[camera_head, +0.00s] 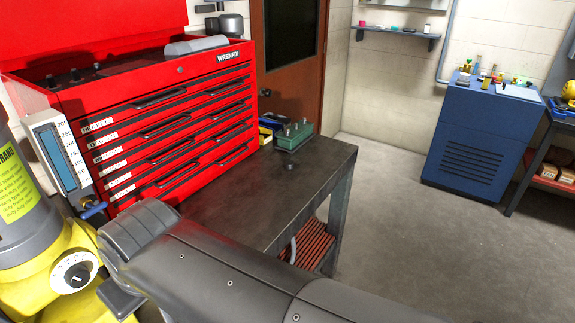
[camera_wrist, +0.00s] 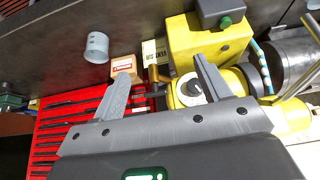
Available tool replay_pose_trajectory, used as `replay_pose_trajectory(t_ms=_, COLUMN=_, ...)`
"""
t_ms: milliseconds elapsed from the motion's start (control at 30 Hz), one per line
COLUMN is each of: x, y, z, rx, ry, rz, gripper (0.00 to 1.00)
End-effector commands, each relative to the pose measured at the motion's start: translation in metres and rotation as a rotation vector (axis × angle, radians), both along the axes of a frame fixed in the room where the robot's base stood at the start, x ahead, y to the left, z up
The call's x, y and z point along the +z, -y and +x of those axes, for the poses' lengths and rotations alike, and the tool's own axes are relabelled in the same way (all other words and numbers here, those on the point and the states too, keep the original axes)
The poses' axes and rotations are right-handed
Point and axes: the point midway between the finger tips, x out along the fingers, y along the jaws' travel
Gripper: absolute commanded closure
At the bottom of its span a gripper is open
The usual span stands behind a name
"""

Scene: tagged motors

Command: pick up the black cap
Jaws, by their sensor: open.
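A small dark round piece, which looks like the black cap (camera_head: 289,165), lies on the dark bench top (camera_head: 240,200) in front of a green block with metal pegs (camera_head: 294,135). I cannot make out the cap in the wrist view. My gripper (camera_wrist: 163,66) is open in the wrist view, its two grey fingers spread apart with nothing held between them. Behind the fingers is a yellow machine with a dial. In the head view my arm crosses the bottom, its end near the bench's left front, well away from the cap; the fingertips are not clearly seen there.
A red tool chest (camera_head: 180,115) stands along the bench's back left. A yellow and grey machine (camera_head: 75,262) is at the far left. A blue cabinet (camera_head: 478,145) stands across the room. The bench top around the cap is mostly clear. A grey cup (camera_wrist: 97,47) shows in the wrist view.

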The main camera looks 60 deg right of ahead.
Motion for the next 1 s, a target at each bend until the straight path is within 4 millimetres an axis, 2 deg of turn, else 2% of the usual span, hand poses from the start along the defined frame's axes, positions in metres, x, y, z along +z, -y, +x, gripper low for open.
replay_pose_trajectory(t_ms=100, x=0.000, y=0.000, z=0.000, rx=0.000, ry=0.000, rz=0.000, gripper=0.37)
replay_pose_trajectory(t_ms=300, x=0.000, y=0.000, z=0.000, rx=0.000, ry=0.000, rz=0.000, gripper=0.37)
replay_pose_trajectory(t_ms=367, x=0.000, y=0.014, z=0.002, rx=-0.005, ry=0.000, rz=0.014, gripper=0.37)
replay_pose_trajectory(t_ms=467, x=0.004, y=0.022, z=0.012, rx=-0.026, ry=-0.002, rz=0.028, gripper=0.37)
replay_pose_trajectory(t_ms=567, x=0.012, y=0.035, z=0.035, rx=-0.071, ry=-0.001, rz=0.050, gripper=0.37)
replay_pose_trajectory(t_ms=767, x=0.029, y=0.085, z=0.097, rx=-0.197, ry=0.009, rz=0.101, gripper=0.37)
replay_pose_trajectory(t_ms=867, x=0.033, y=0.120, z=0.123, rx=-0.267, ry=0.020, rz=0.121, gripper=0.37)
replay_pose_trajectory(t_ms=1000, x=0.034, y=0.178, z=0.155, rx=-0.367, ry=0.037, rz=0.139, gripper=0.37)
